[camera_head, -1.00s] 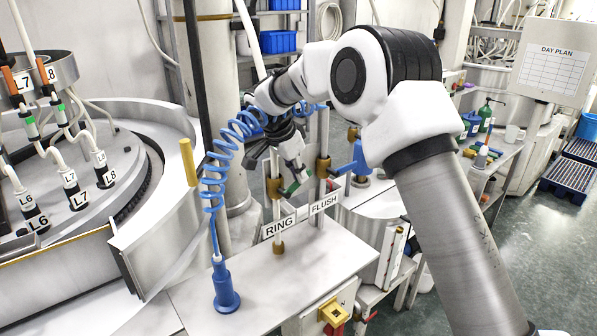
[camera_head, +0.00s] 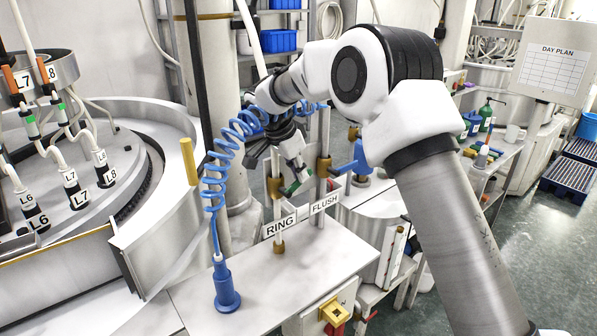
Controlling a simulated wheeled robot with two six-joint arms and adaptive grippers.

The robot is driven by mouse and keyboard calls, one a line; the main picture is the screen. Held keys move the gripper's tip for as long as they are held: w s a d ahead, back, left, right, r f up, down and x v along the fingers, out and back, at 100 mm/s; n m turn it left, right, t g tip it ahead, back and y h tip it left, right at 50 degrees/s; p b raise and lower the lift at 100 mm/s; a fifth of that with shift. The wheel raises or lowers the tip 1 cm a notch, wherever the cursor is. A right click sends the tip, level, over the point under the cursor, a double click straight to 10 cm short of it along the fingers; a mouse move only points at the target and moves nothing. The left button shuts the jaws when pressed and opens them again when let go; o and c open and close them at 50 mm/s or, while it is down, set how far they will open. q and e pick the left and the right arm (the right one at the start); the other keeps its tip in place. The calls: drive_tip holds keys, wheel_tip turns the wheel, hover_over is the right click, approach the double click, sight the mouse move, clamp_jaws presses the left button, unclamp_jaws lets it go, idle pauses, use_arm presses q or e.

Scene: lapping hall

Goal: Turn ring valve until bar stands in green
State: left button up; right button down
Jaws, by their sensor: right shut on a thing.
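The RING sign (camera_head: 279,227) hangs on the left of two upright pipes, and the ring valve's brass body (camera_head: 275,187) sits above it. My right gripper (camera_head: 292,184) reaches down from above and is shut at this valve, beside the brass body. The part between its fingers is mostly hidden by the gripper. A green patch shows at the fingertips; I cannot tell whether it belongs to the gripper or the valve. No bar is clearly readable. My left gripper is not in view.
A coiled blue hose (camera_head: 214,170) hangs left of the gripper. The bench top (camera_head: 285,285) in front is mostly clear.

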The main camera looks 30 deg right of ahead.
drive_tip(key=shift+f, duration=0.1)
drive_tip(key=c, duration=1.4)
unclamp_jaws()
drive_tip(key=shift+o, duration=0.6)
drive_tip(key=shift+d, duration=0.15)
drive_tip(key=v, duration=1.2)
